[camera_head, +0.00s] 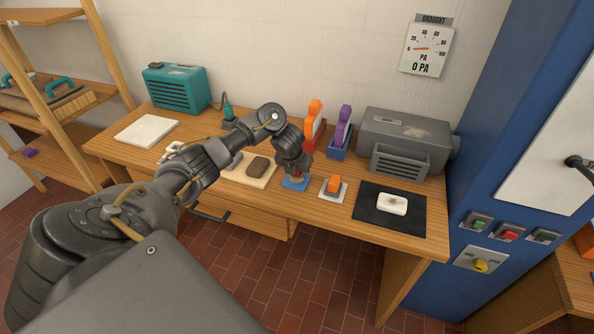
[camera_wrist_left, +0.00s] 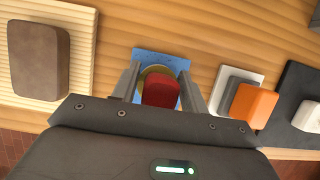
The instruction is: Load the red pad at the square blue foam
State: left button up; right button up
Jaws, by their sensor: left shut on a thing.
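My left gripper (camera_head: 297,172) points down at the square blue foam (camera_head: 292,187) near the front of the bench. In the left wrist view its two fingers stand on either side of the red pad (camera_wrist_left: 160,92), and the gripper is shut on it. The blue foam (camera_wrist_left: 151,55) shows behind the pad, with a yellowish round thing (camera_wrist_left: 149,73) between them in that view. I cannot tell whether the pad touches what is below. The fingers and pad hide part of the foam. My right gripper is not in view.
Left of the foam a brown block (camera_head: 258,165) lies on a pale ribbed board (camera_head: 236,174). To the right are an orange block (camera_head: 333,183) on a white square and a white piece (camera_head: 393,204) on a black mat (camera_head: 370,208). Red and blue holders and a grey machine (camera_head: 398,138) stand behind.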

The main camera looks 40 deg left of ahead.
pick_arm(q)
notch_tip(320, 180, up, 7)
jog(key=p, duration=0.6)
jog(key=shift+p, duration=0.35)
jog(key=shift+f, duration=0.1)
dwell(0.4)
